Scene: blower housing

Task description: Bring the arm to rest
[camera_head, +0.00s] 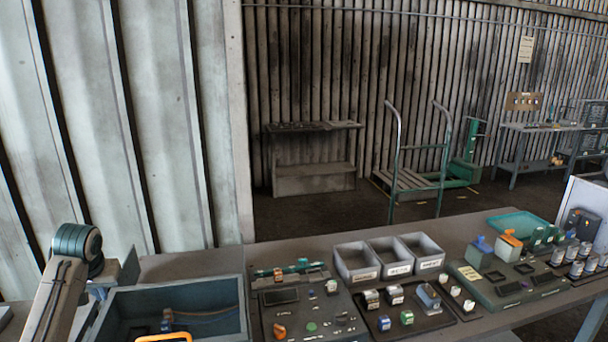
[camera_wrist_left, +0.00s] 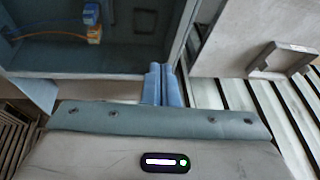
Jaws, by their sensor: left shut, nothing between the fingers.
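My left arm (camera_head: 62,285) comes up from the bottom left corner of the head view, with a dark teal joint at its top. My left gripper (camera_wrist_left: 161,84) shows in the left wrist view as two blue fingers pressed together, with nothing between them. It is by the outer edge of a blue-grey open box (camera_wrist_left: 85,62). I cannot tell whether the fingers touch the box. In the head view the box (camera_head: 243,291) is just right of my arm. It holds a blue and orange part (camera_wrist_left: 93,24) with a cable. My right gripper is not in view.
Right of the box, the workbench (camera_head: 200,264) carries a dark tray (camera_head: 263,330) of small parts, three grey bins (camera_head: 371,275), and a green-grey fixture board (camera_head: 500,299). A trolley (camera_head: 397,160) and a low shelf (camera_head: 315,184) stand farther back by the wall.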

